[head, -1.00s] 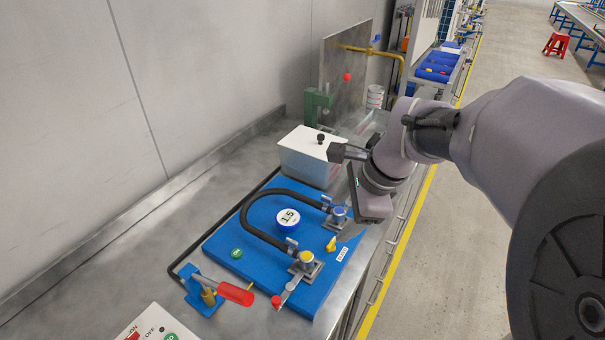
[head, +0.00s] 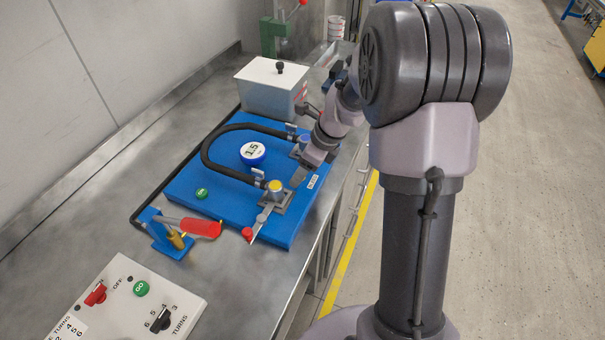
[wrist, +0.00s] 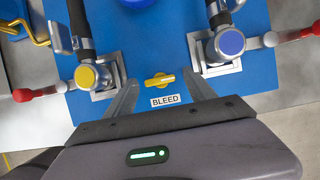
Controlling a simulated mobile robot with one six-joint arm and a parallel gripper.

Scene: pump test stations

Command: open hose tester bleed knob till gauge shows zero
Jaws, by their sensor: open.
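The yellow bleed knob (wrist: 159,80) sits on the blue tester board (head: 226,196), just above the BLEED label (wrist: 166,100) in the wrist view. In the head view my arm hides the knob. The round gauge (head: 252,153) reads about 1.5 in the head view; only its edge shows in the wrist view. My gripper (wrist: 162,92) is open and empty. Its two fingers lie left and right of the label and point toward the knob, apart from it as far as I can tell. In the head view my gripper (head: 300,177) is over the board's right side.
A yellow-capped fitting (wrist: 86,77) and a blue-capped fitting (wrist: 230,42) flank the knob, each with a red-tipped lever. A black hose (head: 206,150) loops over the board. A red-handled lever pump (head: 200,227), a white tank (head: 273,88) and a control panel (head: 135,300) stand nearby.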

